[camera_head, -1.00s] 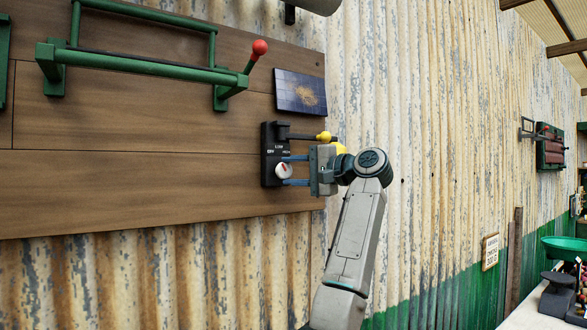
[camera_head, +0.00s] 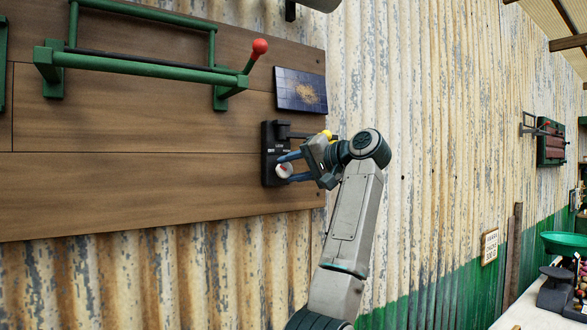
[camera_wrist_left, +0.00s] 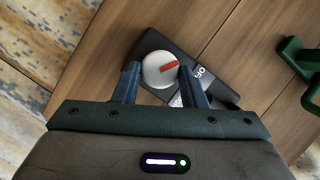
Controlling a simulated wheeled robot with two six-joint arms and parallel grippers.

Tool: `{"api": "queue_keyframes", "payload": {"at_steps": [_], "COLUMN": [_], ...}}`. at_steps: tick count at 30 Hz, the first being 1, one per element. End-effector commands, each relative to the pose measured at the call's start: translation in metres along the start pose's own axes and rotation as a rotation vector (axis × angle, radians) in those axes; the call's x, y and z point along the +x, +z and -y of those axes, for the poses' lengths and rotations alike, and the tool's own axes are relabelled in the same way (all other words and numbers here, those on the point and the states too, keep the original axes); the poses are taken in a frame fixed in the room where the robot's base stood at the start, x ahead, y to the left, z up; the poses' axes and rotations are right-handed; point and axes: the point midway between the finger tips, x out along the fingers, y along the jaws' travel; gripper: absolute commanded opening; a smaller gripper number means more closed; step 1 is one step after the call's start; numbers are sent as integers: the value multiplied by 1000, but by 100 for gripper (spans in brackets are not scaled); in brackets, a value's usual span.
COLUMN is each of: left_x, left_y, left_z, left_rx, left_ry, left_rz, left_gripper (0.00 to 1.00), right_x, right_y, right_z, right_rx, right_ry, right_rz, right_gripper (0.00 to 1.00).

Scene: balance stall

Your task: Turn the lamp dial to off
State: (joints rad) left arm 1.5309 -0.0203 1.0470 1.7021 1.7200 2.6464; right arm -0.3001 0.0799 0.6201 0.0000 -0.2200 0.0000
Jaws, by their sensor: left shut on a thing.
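The lamp dial (camera_head: 284,171) is a round white knob with a red mark, on a black switch plate (camera_head: 268,181) fixed to the wooden board. My left gripper (camera_head: 286,168) reaches it from the right, its blue fingers tilted and shut on the dial. In the left wrist view the dial (camera_wrist_left: 153,76) sits between the two fingertips (camera_wrist_left: 159,70). There its red mark points right, towards a white label starting "OF" on the plate (camera_wrist_left: 218,89). The other labels are partly hidden by a finger. My right gripper is in neither view.
A dark lever with a yellow knob (camera_head: 326,134) sticks out just above my gripper. A solar panel (camera_head: 300,92) is higher on the board. A green rail with a red-knobbed lever (camera_head: 259,48) is at upper left. Corrugated wall (camera_head: 440,150) lies right.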

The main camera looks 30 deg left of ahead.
Motion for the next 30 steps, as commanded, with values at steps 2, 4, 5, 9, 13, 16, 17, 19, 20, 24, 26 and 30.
{"api": "queue_keyframes", "payload": {"at_steps": [2,4,5,9,13,16,17,19,20,24,26,30], "left_x": [0,0,0,0,0,0,0,0,0,-10,-19,-47], "left_y": [1,1,1,1,1,0,0,0,0,1,1,1], "left_z": [-2,-2,-2,-2,-2,-1,-1,-1,-1,-2,-3,-4], "left_rx": [0,1,1,1,1,1,1,1,1,0,0,2], "left_ry": [3,3,3,3,2,2,2,1,1,2,4,4], "left_rz": [3,3,3,3,2,1,1,1,1,-1,-2,-3], "left_gripper": [15,15,15,40,59,59,59,59,59,59,59,59], "right_x": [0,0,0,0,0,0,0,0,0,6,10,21], "right_y": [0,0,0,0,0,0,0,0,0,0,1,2], "right_z": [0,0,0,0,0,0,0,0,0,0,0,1], "right_rx": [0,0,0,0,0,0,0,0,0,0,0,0], "right_ry": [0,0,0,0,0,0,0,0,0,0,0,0], "right_rz": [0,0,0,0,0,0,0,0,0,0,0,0], "right_gripper": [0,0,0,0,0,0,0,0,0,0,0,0]}}
